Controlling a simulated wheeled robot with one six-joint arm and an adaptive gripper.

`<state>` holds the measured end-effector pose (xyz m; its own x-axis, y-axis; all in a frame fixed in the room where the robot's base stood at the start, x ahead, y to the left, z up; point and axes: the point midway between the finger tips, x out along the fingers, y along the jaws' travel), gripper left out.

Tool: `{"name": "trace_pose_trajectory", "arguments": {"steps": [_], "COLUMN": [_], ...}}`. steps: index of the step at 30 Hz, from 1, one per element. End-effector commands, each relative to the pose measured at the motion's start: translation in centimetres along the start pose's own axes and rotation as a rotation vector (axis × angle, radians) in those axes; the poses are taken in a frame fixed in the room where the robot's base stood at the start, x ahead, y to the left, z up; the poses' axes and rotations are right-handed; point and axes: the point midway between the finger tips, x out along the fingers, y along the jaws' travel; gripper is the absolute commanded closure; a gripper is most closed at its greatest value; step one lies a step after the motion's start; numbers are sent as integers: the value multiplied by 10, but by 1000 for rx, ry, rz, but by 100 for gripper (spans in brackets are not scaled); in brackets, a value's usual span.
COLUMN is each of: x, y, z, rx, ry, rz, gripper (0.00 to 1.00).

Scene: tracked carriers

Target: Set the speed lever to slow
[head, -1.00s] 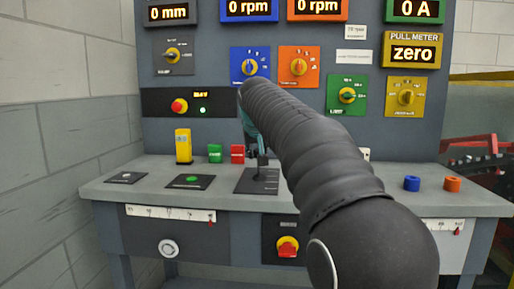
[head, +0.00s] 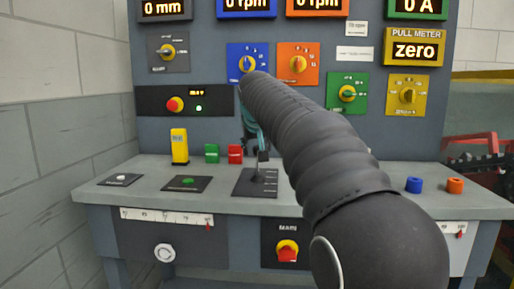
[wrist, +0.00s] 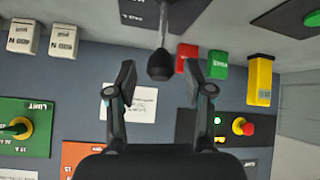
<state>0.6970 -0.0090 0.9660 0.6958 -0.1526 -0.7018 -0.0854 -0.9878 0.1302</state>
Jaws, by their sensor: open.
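The speed lever (wrist: 161,50) is a thin metal rod with a dark rounded knob (wrist: 161,66), rising from a dark slotted plate on the bench. In the head view its dark plate (head: 246,188) lies near the bench middle, with small marks along its right side. My gripper (wrist: 160,84) is open and empty. In the wrist view the knob shows between and slightly beyond its two fingertips, touching neither. In the head view my gripper (head: 254,142) is just above and behind the lever, largely hidden by my arm. The lettering on the plate is unreadable.
A green block (head: 212,153) and a red block (head: 235,153) stand behind the plate; a yellow block (head: 179,146) is further left. A plate with a green button (head: 188,181) lies left. Blue (head: 414,185) and orange rings (head: 455,186) sit right. A dial panel rises behind.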

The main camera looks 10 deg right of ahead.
Motion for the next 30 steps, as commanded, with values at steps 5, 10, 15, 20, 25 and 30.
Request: {"name": "trace_pose_trajectory", "arguments": {"steps": [5,10,15,20,25,30], "x": [-31,-65,-93,-108,-113,-113], "y": [0,0,0,0,0,0], "z": [-1,-1,-1,-1,0,0], "rx": [1,0,0,0,0,0], "ry": [6,5,4,4,3,3], "rz": [-1,-1,0,0,0,1], "gripper": [48,48,48,48,48,48]}}
